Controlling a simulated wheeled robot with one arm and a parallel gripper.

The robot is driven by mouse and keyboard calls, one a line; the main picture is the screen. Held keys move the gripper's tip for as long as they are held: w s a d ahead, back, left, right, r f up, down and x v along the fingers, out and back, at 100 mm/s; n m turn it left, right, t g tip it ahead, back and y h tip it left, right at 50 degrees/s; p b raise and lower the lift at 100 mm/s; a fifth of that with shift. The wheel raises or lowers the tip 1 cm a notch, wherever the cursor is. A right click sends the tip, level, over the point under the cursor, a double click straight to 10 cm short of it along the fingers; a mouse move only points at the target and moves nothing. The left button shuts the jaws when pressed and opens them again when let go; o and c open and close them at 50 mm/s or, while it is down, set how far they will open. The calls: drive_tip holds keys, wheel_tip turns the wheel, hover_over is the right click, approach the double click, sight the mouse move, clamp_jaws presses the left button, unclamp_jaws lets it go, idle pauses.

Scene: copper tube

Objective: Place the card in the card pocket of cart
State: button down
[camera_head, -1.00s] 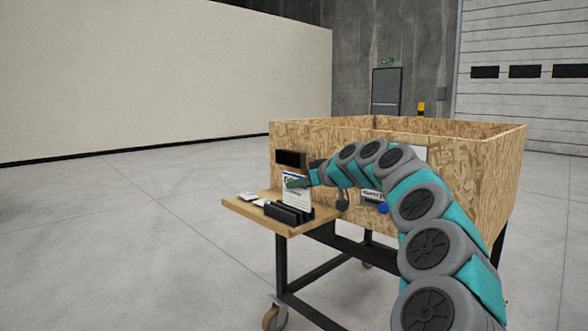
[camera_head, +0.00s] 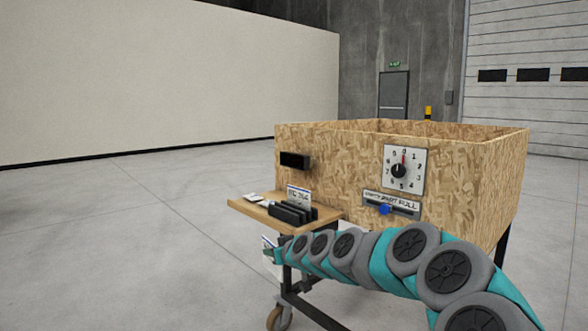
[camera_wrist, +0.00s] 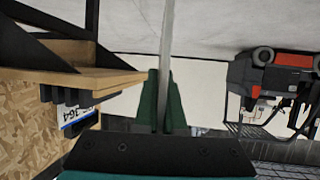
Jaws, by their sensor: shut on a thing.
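My gripper (camera_head: 273,254) is at the left end of my arm, low in front of the cart's shelf. It is shut on a white card (camera_head: 267,243) with a blue edge, partly hidden by the gripper. In the wrist view the card (camera_wrist: 166,45) is edge-on between the green fingers (camera_wrist: 163,100). The cart (camera_head: 345,150) is a chipboard box on a black wheeled frame. A black pocket-like box (camera_head: 294,160) is on its front, upper left. Its opening and contents cannot be made out.
Small white items (camera_head: 257,197) lie beside the rack. A dial (camera_head: 404,169) and a blue knob (camera_head: 384,209) are right of the pocket. Floor left of the cart is clear.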

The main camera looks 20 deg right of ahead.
drive_tip(key=s+a+f+m+h, duration=0.1)
drive_tip(key=a+f, duration=0.4)
drive_tip(key=f, duration=0.4)
drive_tip(key=s+a+f+m+h, duration=0.1)
drive_tip(key=a+f, duration=0.4)
drive_tip(key=f, duration=0.5)
drive_tip(key=shift+s, duration=0.65)
